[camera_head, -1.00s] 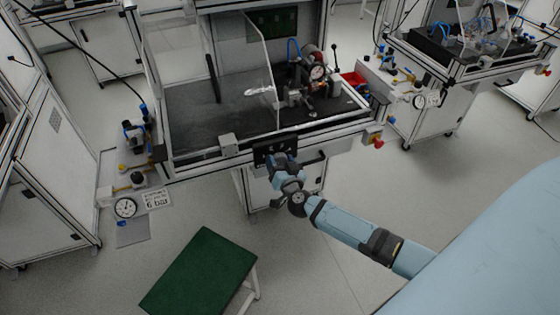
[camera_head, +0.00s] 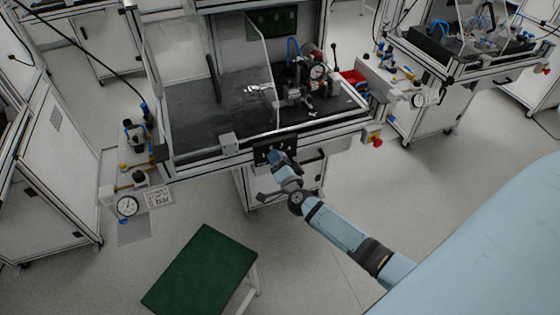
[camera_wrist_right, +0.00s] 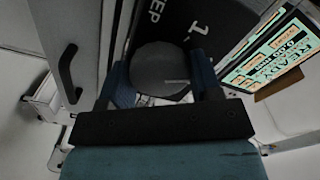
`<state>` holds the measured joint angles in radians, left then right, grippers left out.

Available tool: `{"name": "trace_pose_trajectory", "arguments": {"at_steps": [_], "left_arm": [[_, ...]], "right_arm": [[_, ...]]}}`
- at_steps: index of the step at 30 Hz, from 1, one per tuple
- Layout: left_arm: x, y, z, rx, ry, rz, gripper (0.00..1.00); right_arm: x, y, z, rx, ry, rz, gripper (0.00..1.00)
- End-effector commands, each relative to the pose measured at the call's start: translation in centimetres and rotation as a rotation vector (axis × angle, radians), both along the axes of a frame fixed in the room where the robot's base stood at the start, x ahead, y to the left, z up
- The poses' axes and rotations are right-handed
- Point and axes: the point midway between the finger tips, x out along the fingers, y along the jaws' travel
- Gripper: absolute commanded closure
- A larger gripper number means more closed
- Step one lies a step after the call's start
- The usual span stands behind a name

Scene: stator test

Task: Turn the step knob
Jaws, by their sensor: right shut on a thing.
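The step knob (camera_wrist_right: 160,70) is a round dark knob in the right wrist view, with a short light line on its face. It sits in front of a black panel (camera_wrist_right: 205,20) with white lettering that reads in part "EP" and "1.". My right gripper (camera_wrist_right: 163,84) is shut on the knob, with one blue finger on each side of it. In the head view my right gripper (camera_head: 277,157) is at the black panel (camera_head: 262,154) on the front of the test bench, and it hides the knob there. My left gripper is not in view.
A lit display (camera_wrist_right: 275,50) stands right of the panel in the wrist view. A black door handle (camera_wrist_right: 68,73) is at left. In the head view a green-topped stool (camera_head: 203,272) stands on the floor before the bench (camera_head: 215,110). A red button (camera_head: 377,142) is at the bench's right corner.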

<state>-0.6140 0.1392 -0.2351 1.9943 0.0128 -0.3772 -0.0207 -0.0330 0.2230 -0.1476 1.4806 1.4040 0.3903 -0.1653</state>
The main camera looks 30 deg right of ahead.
Motion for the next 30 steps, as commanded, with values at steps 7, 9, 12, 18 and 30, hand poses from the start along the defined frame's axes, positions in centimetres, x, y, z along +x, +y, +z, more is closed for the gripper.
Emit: {"name": "trace_pose_trajectory", "arguments": {"at_steps": [7,9,12,18,30], "left_arm": [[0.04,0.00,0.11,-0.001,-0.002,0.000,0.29],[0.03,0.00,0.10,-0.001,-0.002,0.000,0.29],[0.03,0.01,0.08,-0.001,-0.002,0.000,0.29],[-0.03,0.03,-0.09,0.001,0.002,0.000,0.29],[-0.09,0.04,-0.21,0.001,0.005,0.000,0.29]], "right_arm": [[-0.07,0.05,-0.14,0.029,-0.004,0.001,0.65],[-0.07,0.05,-0.14,0.030,-0.004,0.001,0.65],[-0.07,0.05,-0.14,0.030,-0.004,0.001,0.65],[-0.08,0.06,-0.14,0.029,-0.004,0.001,0.30],[-0.31,0.08,-0.08,0.029,-0.005,0.000,0.16]]}}
